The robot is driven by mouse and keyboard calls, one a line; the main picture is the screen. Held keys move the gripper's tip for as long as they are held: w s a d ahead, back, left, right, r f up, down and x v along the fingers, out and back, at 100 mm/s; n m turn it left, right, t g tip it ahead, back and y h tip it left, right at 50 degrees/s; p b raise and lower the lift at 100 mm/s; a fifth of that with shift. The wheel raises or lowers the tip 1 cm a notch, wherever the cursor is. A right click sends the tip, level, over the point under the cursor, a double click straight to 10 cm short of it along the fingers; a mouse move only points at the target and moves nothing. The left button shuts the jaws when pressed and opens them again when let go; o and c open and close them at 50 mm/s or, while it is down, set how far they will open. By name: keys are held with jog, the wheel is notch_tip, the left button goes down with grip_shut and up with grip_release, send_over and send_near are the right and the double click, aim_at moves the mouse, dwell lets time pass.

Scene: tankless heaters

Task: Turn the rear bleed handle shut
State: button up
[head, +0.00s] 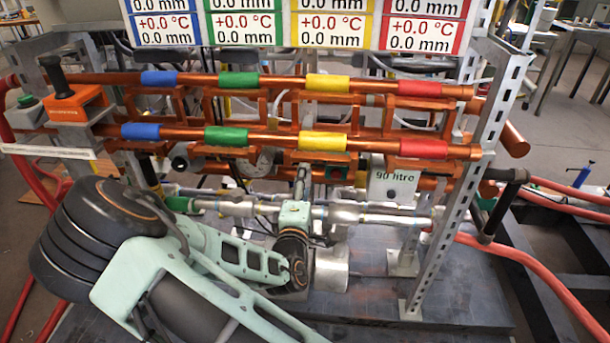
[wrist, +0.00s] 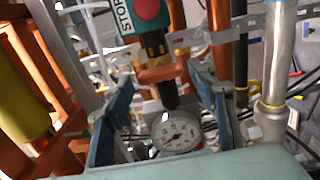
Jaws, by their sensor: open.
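In the wrist view, the two blue-grey fingers of my gripper (wrist: 163,98) are spread apart with a gap between them. A dark upright handle-like part (wrist: 154,46) with a yellow band shows beyond the gap, with a copper-coloured piece across it. I cannot tell for sure whether this is the rear bleed handle or whether a finger touches it. In the head view, a black upright handle (head: 56,76) stands on an orange mount at the left, and another dark handle (head: 509,178) is at the right. My fingertips are not clear in the head view.
A round gauge (wrist: 175,132) sits low between the fingers. A green box with a red button (wrist: 148,9) is above. Copper pipes with coloured bands (head: 327,82) run across the rack. A perforated metal post (head: 462,165) and red hoses (head: 535,275) are at the right.

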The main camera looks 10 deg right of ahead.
jog(key=v, duration=0.8)
